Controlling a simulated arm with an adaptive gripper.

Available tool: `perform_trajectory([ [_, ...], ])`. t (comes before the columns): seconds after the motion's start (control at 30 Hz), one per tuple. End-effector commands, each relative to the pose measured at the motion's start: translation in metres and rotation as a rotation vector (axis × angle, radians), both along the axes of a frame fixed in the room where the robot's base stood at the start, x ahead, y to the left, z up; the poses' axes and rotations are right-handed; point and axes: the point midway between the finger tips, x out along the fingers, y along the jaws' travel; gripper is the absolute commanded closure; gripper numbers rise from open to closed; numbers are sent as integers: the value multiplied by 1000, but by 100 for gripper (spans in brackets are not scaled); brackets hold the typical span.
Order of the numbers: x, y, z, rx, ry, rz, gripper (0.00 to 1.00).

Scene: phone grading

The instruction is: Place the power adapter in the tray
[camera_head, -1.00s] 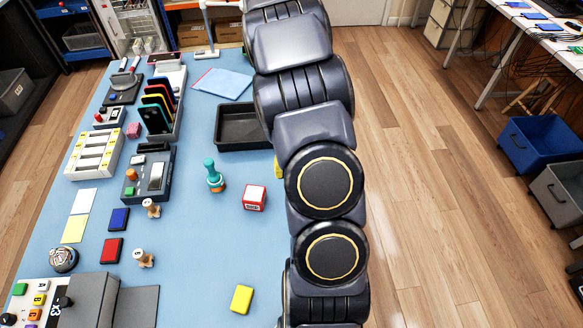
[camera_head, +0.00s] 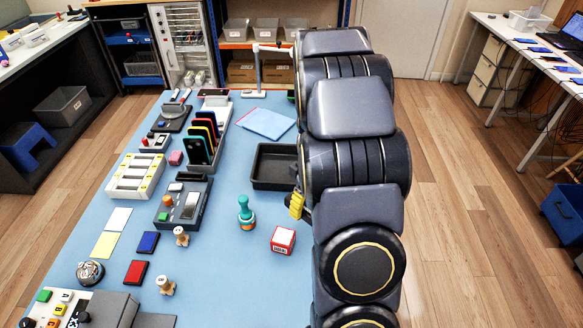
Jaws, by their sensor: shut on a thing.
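A dark, shallow rectangular tray (camera_head: 272,167) lies on the blue table, left of my arm. Its right end is partly covered by the arm, and the part in view looks empty. My gripper (camera_head: 296,205) shows only as a sliver of yellow and dark parts at the arm's left side, just in front of the tray's near right corner. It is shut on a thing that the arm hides. I cannot make out the power adapter anywhere in view.
A red and white box (camera_head: 283,240) and a teal stamp (camera_head: 246,213) stand in front of the tray. A phone rack (camera_head: 206,140) is to its left and a blue folder (camera_head: 266,123) behind. Bare table lies between the rack and tray.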

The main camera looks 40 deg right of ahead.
Motion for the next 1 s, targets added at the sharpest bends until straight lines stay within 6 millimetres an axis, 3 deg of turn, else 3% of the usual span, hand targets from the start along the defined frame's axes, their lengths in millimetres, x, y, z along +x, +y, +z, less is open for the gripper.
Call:
perform_trajectory([
  [0.03, 17, -6, 0, -5, -6, 112, 84],
  [0.2, 53, -21, 1, -18, -2, 441, 84],
  [0.4, 76, -31, 3, -30, 8, 667, 84],
  [0.57, 85, -37, 1, -37, 11, 724, 84],
  [1.0, 135, -75, -28, -35, 11, 722, 84],
])
